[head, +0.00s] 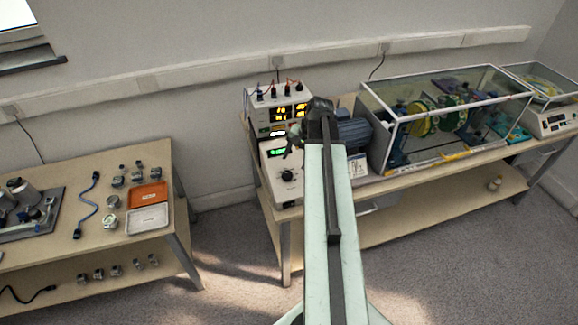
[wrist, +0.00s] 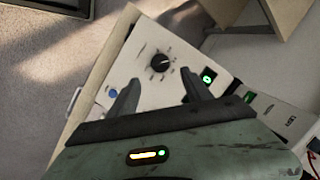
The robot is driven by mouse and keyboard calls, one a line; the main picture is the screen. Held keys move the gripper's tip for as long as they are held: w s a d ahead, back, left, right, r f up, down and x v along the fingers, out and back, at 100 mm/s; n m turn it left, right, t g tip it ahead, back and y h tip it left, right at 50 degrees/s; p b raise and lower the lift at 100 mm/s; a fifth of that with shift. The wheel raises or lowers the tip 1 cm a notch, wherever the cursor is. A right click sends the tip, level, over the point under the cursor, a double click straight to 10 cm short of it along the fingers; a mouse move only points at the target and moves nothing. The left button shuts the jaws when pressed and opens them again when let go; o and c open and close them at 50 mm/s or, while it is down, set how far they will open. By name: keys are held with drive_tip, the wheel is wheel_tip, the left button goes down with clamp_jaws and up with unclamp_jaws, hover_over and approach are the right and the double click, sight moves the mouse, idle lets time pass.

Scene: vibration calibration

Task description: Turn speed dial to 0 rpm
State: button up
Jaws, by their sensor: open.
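The speed dial (wrist: 160,62) is a round black knob on the pale front panel of a bench unit. It also shows in the head view (head: 287,175), low on the unit's front below a green-lit display (head: 278,152). My gripper (wrist: 160,84) is open, with its two dark fingers apart and nothing between them. In the wrist view the dial appears just beyond the fingertips, between their lines; I cannot tell the remaining distance. In the head view my gripper (head: 295,138) is small and dark beside the unit, partly hidden by my arm. The dial's rpm reading is too small to read.
A blue button (wrist: 112,92) and a green-lit square (wrist: 208,76) flank the dial. A supply with yellow digits (head: 281,113) stands behind. A blue motor (head: 354,134) and clear enclosure (head: 451,112) are to the right. Another table (head: 85,218) stands left across open floor.

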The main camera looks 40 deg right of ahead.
sight(289, 173)
drive_tip(key=b+x, duration=0.7)
drive_tip(key=x, duration=0.1)
drive_tip(key=shift+b, duration=0.4)
drive_tip(key=shift+a, duration=0.1)
clamp_jaws()
drive_tip(key=shift+r, duration=0.1)
